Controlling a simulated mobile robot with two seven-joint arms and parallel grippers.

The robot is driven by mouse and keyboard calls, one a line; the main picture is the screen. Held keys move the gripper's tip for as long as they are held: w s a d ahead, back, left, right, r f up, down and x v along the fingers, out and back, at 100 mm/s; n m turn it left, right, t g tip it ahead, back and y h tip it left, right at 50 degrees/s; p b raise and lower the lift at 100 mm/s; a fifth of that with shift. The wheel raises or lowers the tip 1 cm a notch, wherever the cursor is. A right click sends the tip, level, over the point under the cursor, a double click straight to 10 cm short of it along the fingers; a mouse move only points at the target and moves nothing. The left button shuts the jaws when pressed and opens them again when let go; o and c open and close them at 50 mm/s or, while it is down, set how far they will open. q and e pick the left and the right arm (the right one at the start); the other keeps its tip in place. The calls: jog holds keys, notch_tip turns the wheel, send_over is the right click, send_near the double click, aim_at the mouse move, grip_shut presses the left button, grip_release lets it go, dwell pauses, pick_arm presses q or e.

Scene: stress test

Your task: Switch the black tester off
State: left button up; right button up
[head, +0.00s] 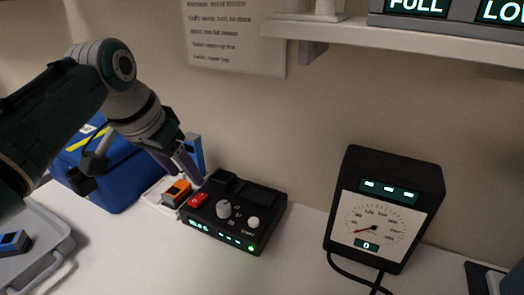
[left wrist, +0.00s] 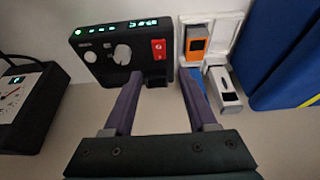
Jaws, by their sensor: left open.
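The black tester (head: 235,215) sits on the white counter, with a grey knob (head: 223,209), a white button (head: 253,222) and a red switch (head: 198,199) at its left end. Its green display and a green light are lit. In the left wrist view the tester (left wrist: 100,62) appears turned around, its red switch (left wrist: 158,49) at its right. My left gripper (head: 190,172) is open and empty, above and behind the tester's left end. In the left wrist view the open fingers (left wrist: 160,82) point toward the switch end, apart from the switch. My right gripper is not in view.
A white tray (left wrist: 228,28) holding an orange-faced block (left wrist: 196,42) is beside the tester. A grey block (left wrist: 226,88) is close to my fingers. A blue case (head: 115,175) stands left; a black gauge box (head: 385,170) with a cable stands right. A shelf (head: 400,42) overhangs.

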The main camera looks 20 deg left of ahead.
aim_at(202, 195)
pick_arm(q)
jog(key=b+x, duration=0.3)
jog(key=x, duration=0.4)
jog(key=shift+f, duration=0.15)
grip_shut()
dwell(0.4)
